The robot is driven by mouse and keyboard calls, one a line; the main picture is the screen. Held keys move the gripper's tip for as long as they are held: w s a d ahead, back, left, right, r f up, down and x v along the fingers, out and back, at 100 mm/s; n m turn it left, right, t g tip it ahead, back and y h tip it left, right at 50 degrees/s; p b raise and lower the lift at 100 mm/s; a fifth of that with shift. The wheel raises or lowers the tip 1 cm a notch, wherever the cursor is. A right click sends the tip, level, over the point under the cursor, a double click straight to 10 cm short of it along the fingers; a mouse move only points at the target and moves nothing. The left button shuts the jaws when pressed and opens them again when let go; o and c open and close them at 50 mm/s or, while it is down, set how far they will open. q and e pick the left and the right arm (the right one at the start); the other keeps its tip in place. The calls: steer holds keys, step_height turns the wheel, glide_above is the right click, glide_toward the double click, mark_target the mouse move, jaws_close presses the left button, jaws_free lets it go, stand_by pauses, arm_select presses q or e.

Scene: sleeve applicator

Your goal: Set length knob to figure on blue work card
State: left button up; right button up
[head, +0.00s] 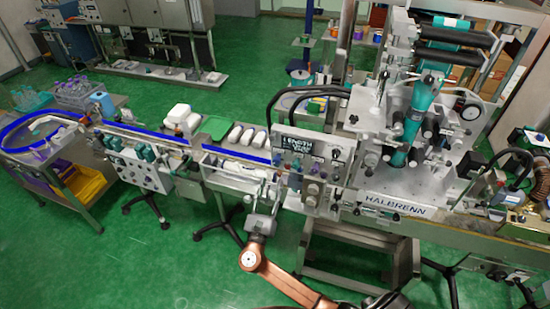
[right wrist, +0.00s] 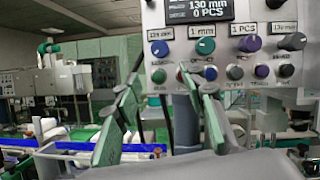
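The control panel (right wrist: 230,20) fills the upper right of the right wrist view. Its display (right wrist: 198,10) reads 130 mm and 0 PCS. The labels over the teal and grey knobs are in mm but blurred. I cannot make out a blue work card. My right gripper (right wrist: 157,84) is open and empty, below and in front of the panel's left part.
A row of small buttons (right wrist: 234,73) runs under the knobs. A blue-edged conveyor (head: 150,135) runs left of the panel, with white packs (head: 250,136) and a green tray (head: 215,127) behind it. The HALBRENN machine (head: 395,208) stands right. Green floor (head: 160,265) is clear at front left.

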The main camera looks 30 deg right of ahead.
mark_target(276, 163)
steer(key=shift+h, duration=0.3)
steer(key=w+d+r+p, duration=0.2)
steer(key=w+d+r, duration=0.1)
steer(key=r, duration=0.1)
steer(key=shift+w+d, duration=0.35)
steer(key=shift+d, duration=0.05)
steer(key=shift+p+x, duration=0.3)
steer(key=shift+x, duration=0.5)
arm_select(q)
step_height(276, 163, up, 3)
steer(key=shift+s+f, duration=0.1)
arm_select(e)
steer(key=shift+f, duration=0.1)
steer(key=shift+a, duration=0.1)
jaws_close()
